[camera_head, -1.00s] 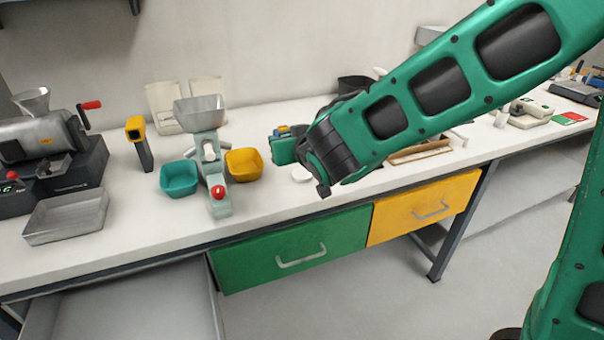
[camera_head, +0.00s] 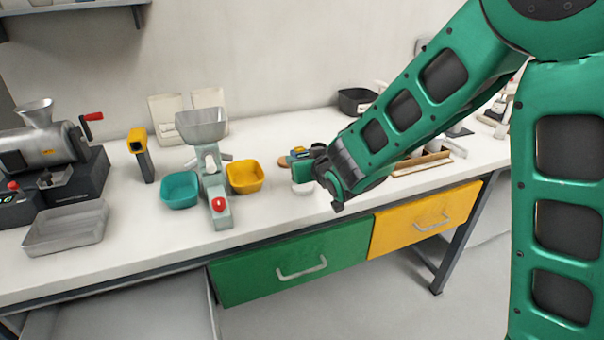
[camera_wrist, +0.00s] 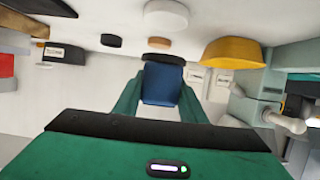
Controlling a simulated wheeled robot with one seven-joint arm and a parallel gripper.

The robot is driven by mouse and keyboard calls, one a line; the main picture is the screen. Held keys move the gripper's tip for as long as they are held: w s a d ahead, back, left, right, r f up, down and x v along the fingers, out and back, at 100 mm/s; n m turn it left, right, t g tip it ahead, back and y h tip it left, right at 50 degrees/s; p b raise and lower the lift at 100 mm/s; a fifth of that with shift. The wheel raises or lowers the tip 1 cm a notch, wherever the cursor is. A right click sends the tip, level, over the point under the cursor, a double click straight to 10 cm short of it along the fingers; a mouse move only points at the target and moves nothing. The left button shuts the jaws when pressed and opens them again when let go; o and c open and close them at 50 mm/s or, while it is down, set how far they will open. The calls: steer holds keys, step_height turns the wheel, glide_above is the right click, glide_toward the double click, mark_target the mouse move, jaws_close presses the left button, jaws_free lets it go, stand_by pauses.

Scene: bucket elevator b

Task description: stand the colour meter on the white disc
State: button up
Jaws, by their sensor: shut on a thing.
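My gripper (camera_head: 303,166) is shut on the colour meter (camera_wrist: 161,84), a blue body with a dark end, held between the two green fingers in the wrist view. In the head view, only the blue and yellow top of the meter (camera_head: 299,152) shows above the gripper; its lower part is hidden. The white disc (camera_head: 302,188) lies on the bench just below and in front of the gripper. It also shows at the top of the wrist view (camera_wrist: 166,13), apart from the meter.
A yellow bowl (camera_head: 245,176), a grinder with a metal hopper (camera_head: 203,124) and a teal bowl (camera_head: 180,190) stand left of the gripper. A brown disc (camera_wrist: 157,43) and a dark disc (camera_wrist: 111,40) lie near the white disc. A wooden tray (camera_head: 424,162) is at the right.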

steer(key=shift+w+d+f, duration=0.25)
steer(key=shift+f, duration=1.9)
steer(key=o, duration=1.4)
steer(key=shift+f, duration=0.15)
steer(key=shift+c, duration=0.2)
